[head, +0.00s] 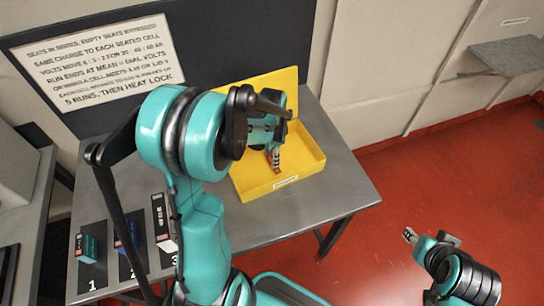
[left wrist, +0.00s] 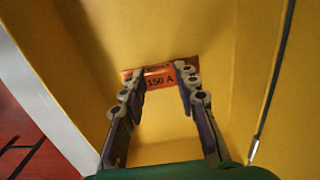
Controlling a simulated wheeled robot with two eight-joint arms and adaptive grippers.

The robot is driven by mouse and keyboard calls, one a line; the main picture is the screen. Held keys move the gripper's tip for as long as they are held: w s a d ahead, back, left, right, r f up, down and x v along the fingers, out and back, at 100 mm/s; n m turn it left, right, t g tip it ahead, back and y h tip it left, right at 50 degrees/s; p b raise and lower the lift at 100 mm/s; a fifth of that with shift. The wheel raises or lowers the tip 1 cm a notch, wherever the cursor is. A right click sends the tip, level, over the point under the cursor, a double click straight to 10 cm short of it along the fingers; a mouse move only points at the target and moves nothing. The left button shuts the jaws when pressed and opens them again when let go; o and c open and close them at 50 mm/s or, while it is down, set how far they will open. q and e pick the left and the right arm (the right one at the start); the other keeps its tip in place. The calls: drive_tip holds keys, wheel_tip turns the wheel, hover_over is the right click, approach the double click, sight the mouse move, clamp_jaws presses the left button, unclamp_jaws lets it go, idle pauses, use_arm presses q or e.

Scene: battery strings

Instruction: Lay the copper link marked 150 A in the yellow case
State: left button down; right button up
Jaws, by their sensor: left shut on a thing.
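The open yellow case (head: 309,162) stands on the grey table, its lid raised at the back. My left gripper (head: 274,160) reaches down inside the case. In the left wrist view, my left gripper (left wrist: 158,72) is shut on the orange copper link (left wrist: 159,84), which reads 150 A. The link lies crosswise between the fingertips, over the yellow floor of the case. I cannot tell whether it touches the floor. My right gripper (head: 409,236) is at the lower right, away from the table, too small to tell open from shut.
A white instruction board (head: 95,62) stands behind the table (head: 335,192). Several small upright blocks, including a teal one (head: 87,247), stand by numbered marks at the front left.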

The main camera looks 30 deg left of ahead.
use_arm(q)
drive_tip(key=c, duration=1.1)
unclamp_jaws()
drive_tip(key=shift+f, duration=0.15)
drive_tip(key=shift+c, duration=0.2)
drive_tip(key=shift+r+p, duration=0.3)
drive_tip(key=shift+r, duration=0.25)
wheel_tip(320, 180, up, 10)
drive_tip(key=p, duration=0.3)
drive_tip(key=s+d+r+n+t, duration=0.6)
drive_tip(key=s+d+n+t, duration=0.1)
drive_tip(key=s+d, duration=0.3)
drive_tip(key=shift+s+d, duration=0.4)
drive_tip(key=shift+s, duration=0.2)
